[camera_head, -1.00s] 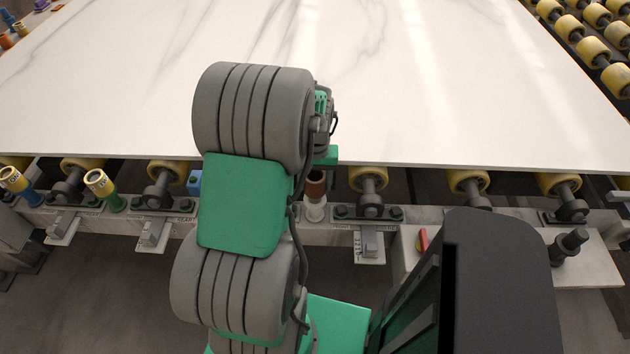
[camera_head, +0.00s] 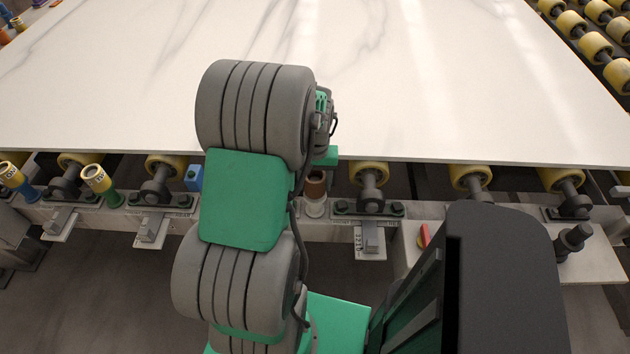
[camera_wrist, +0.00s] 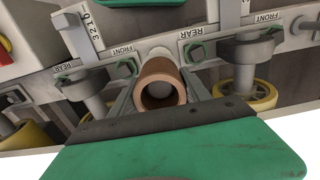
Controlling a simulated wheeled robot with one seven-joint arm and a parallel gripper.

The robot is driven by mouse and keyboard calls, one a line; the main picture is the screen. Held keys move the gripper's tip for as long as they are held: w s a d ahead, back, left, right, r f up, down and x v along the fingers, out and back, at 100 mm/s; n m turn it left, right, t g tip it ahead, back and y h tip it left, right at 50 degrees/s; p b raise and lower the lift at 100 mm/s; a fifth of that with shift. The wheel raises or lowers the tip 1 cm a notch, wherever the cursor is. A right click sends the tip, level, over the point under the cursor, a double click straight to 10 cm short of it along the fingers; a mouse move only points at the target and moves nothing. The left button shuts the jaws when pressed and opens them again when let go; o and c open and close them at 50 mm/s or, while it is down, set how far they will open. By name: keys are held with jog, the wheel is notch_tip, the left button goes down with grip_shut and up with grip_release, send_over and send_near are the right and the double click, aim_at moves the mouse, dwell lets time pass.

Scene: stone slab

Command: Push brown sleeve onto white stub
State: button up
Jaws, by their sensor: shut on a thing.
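The brown sleeve (camera_wrist: 160,83) is a short open tube in the middle of the wrist view. It also shows in the head view (camera_head: 316,184), just right of my arm. The white stub (camera_wrist: 157,53) sticks out of the rail behind the sleeve, and its pale base shows below the sleeve in the head view (camera_head: 315,208). A pale round end shows inside the sleeve's bore, so the sleeve appears to be around the stub, lined up with it. My gripper (camera_wrist: 160,92) is shut on the sleeve, with a finger on either side. My arm mostly hides the gripper in the head view.
A white marble slab (camera_head: 420,90) lies on yellow rollers (camera_head: 369,174) behind the rail. Green-bolted brackets (camera_wrist: 195,50) flank the stub.

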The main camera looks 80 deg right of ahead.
jog(key=shift+f+b, duration=0.5)
jog(key=shift+f, duration=0.3)
jog(key=o, duration=1.5)
jog(key=shift+o, duration=0.2)
jog(key=shift+r, duration=0.1)
notch_tip(320, 180, up, 8)
jog(key=shift+f, duration=0.15)
